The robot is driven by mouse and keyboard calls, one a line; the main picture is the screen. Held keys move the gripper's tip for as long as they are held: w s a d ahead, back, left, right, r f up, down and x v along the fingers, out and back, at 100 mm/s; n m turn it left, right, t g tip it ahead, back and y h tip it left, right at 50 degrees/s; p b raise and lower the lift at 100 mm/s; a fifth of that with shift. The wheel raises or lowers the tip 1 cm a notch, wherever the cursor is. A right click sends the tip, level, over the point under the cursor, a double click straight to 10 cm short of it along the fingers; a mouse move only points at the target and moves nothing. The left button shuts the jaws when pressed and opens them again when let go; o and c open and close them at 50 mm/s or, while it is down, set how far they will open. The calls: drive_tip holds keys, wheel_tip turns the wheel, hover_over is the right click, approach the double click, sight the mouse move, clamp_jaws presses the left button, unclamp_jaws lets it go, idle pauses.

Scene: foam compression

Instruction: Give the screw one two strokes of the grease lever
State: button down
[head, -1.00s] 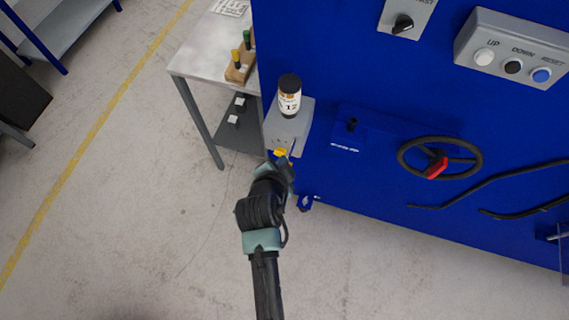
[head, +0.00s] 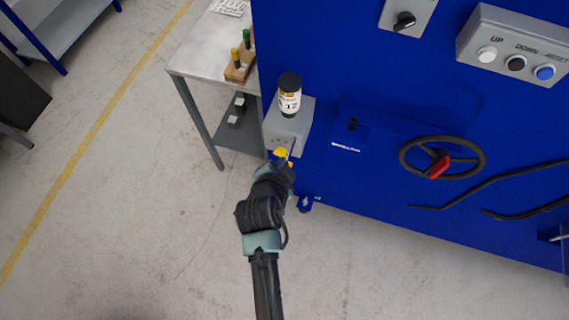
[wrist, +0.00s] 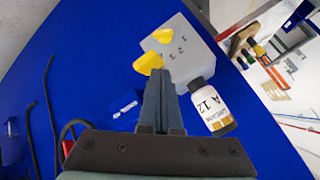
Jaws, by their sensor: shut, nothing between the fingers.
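The grease unit is a grey box (head: 291,124) on the front of the blue machine, and its face with small printed numbers shows in the wrist view (wrist: 186,52). A yellow lever end (head: 280,152) sticks out at the box's lower front. The wrist view shows two yellow parts, a nearer one (wrist: 148,64) and a farther one (wrist: 163,35). My gripper (wrist: 159,80) is shut and empty, its tips right by the nearer yellow part; I cannot tell whether they touch. A black-capped cartridge (head: 289,98) marked 12 stands upright on the box. My wrist partly hides the lever in the head view.
A handwheel with a red part (head: 438,165) is on the machine to the right, with black hoses (head: 490,187) beyond it. A button panel (head: 515,60) is above. A metal table (head: 205,55) with a wooden block stands at left.

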drive_tip(key=shift+f+b, duration=0.85)
drive_tip(key=shift+f, duration=0.3)
idle(1.0)
drive_tip(key=shift+r+p, duration=1.5)
drive_tip(key=shift+r, duration=0.3)
wheel_tip(320, 180, up, 5)
drive_tip(key=p, duration=0.4)
drive_tip(key=shift+r, duration=0.1)
